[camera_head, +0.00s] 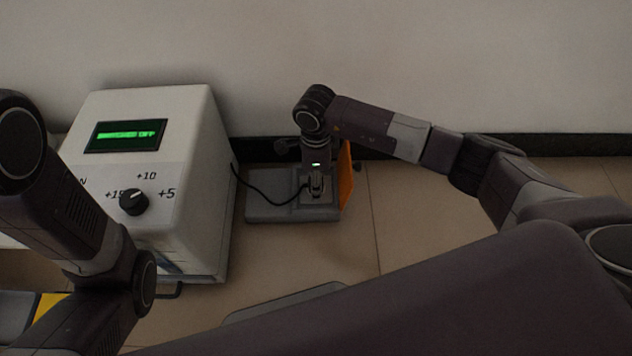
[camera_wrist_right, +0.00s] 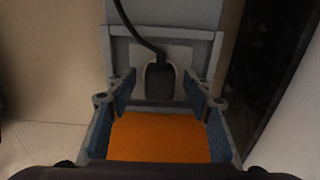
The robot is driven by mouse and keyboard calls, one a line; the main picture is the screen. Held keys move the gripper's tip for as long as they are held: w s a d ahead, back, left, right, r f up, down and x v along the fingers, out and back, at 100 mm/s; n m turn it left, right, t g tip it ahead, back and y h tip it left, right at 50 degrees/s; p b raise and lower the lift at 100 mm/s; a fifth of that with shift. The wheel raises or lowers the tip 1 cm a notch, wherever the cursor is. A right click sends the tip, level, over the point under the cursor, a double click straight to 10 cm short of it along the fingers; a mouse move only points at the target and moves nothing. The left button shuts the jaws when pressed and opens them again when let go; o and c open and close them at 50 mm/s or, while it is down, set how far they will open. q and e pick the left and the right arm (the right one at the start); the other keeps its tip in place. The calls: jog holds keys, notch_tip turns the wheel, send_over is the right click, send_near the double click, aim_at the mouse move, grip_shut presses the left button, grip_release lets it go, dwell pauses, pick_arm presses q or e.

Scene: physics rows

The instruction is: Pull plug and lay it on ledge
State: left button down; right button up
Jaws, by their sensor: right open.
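A dark plug (camera_wrist_right: 160,82) on a black cable sits against a light plate on a grey fixture (camera_wrist_right: 207,45). In the head view the cable runs from the white machine to the grey fixture (camera_head: 270,211), and the plug is largely hidden by my right gripper (camera_head: 316,184). In the right wrist view my right gripper (camera_wrist_right: 159,90) is open, with one finger on each side of the plug and gaps visible. An orange panel (camera_wrist_right: 160,138) lies low between the fingers; orange also shows right of the gripper in the head view (camera_head: 346,178). I cannot identify the ledge. My left gripper is out of view.
The white machine (camera_head: 185,120), with a green display (camera_head: 125,135) and a black knob (camera_head: 133,201), stands left of the fixture. A wall with a dark skirting board (camera_head: 560,145) is behind. Tiled floor (camera_head: 410,215) is clear right of the fixture.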

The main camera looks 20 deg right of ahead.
dwell(0.6)
grip_shut()
dwell(0.3)
jog(key=shift+r, duration=0.1)
jog(key=shift+r+p, duration=2.5)
jog(key=shift+r, duration=0.35)
jog(key=shift+p, duration=0.3)
